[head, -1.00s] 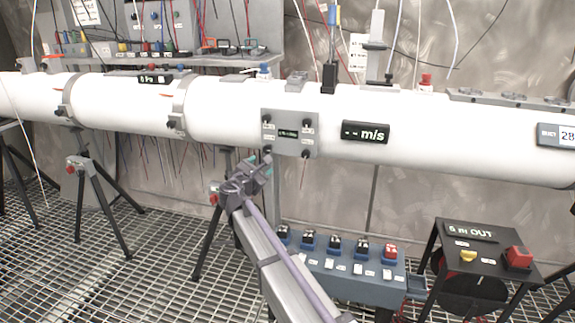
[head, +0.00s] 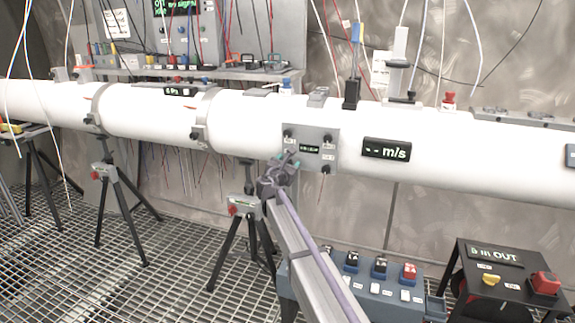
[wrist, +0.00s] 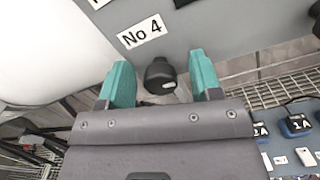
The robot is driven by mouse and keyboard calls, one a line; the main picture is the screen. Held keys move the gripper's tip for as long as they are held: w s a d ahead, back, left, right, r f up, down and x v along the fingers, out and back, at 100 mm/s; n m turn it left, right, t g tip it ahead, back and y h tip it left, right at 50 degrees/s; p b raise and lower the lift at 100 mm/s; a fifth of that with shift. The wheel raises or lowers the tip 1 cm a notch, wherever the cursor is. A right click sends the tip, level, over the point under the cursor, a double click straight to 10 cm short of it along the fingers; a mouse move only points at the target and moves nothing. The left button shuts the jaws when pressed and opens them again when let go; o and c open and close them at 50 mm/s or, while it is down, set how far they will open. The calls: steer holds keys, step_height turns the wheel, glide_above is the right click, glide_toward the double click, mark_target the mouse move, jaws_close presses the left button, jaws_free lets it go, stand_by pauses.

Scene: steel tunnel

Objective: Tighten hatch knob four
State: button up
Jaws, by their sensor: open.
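Hatch knob four (wrist: 160,76) is a dark round knob below a white "No 4" label (wrist: 142,31) in the wrist view. It sits between the two teal fingers of my gripper (wrist: 160,62), with a visible gap on each side. The gripper is open and holds nothing. In the head view, the grey hatch plate (head: 316,158) is on the front of the white pipe, with dark knobs at its other corners. My gripper (head: 286,164) is at its lower-left corner and hides the knob there.
The white pipe (head: 470,150) runs across the view. Tripod stands (head: 112,195) stand on the grated floor. A blue switch box (head: 365,295) and a black stand with a red button (head: 543,283) are below right. An "m/s" display (head: 386,149) is right of the plate.

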steer(key=shift+c, duration=0.2)
steer(key=shift+s, duration=0.1)
steer(key=c, duration=0.9)
steer(key=shift+m, duration=0.5)
steer(key=m, duration=0.2)
steer(key=shift+m, duration=0.4)
steer(key=m, duration=0.4)
steer(key=shift+m, duration=0.3)
steer(key=m, duration=0.4)
steer(key=shift+f, duration=0.1)
steer(key=shift+m, duration=1.9)
